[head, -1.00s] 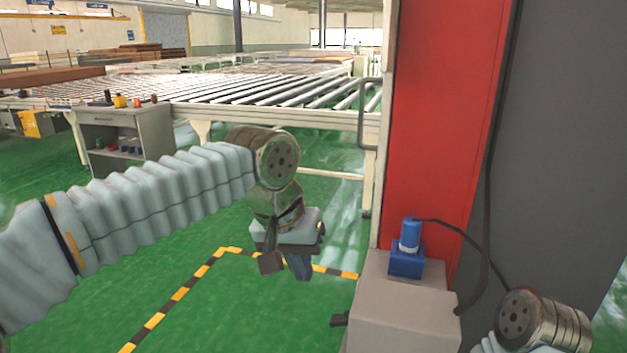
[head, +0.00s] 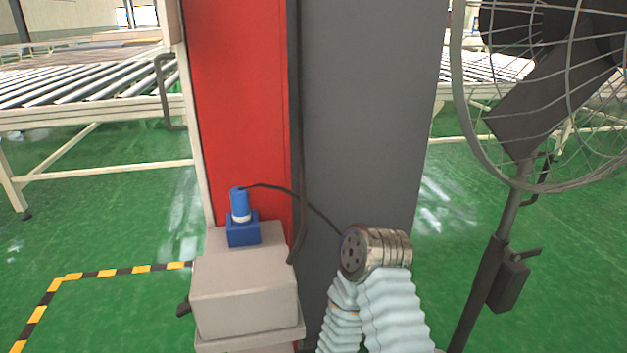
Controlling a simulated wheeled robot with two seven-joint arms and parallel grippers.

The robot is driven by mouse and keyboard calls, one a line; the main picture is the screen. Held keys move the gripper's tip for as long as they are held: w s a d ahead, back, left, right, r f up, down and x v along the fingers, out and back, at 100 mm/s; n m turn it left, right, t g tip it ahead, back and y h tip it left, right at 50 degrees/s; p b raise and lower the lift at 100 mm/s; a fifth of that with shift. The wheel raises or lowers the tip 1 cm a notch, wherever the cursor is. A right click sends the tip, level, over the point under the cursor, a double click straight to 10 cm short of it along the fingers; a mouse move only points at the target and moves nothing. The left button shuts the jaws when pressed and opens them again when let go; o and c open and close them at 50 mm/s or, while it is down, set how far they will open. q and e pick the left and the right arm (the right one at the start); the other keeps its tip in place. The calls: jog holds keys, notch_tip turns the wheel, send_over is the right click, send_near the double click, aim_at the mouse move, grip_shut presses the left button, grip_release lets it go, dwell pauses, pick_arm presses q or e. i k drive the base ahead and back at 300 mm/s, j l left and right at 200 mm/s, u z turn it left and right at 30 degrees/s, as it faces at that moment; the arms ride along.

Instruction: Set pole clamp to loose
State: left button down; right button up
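A black pedestal fan stands at the right in the head view, its round wire cage (head: 545,95) high up. A black clamp block (head: 508,284) with a small side lever (head: 527,254) sits on the pole. The clamp's setting cannot be told from here. My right arm's sleeved link and metal joint are in front of the grey panel, left of the pole and apart from it. Neither gripper is in view.
A red and grey cabinet (head: 360,110) stands in the middle. A beige box (head: 243,300) with a blue plug (head: 240,208) is at its foot. A roller conveyor (head: 95,85) runs behind. Green floor (head: 455,215) is clear between cabinet and fan.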

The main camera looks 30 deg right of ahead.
aim_at(515, 256)
jog(key=k+l+z, duration=0.2)
jog(key=l+z, duration=0.15)
jog(key=k+l+z, duration=0.15)
jog(key=l+z, duration=0.2)
jog(key=k+l+z, duration=0.1)
jog(key=l+z, duration=0.3)
jog(key=z, duration=0.35)
jog(key=i+l, duration=0.05)
jog(key=i, duration=0.05)
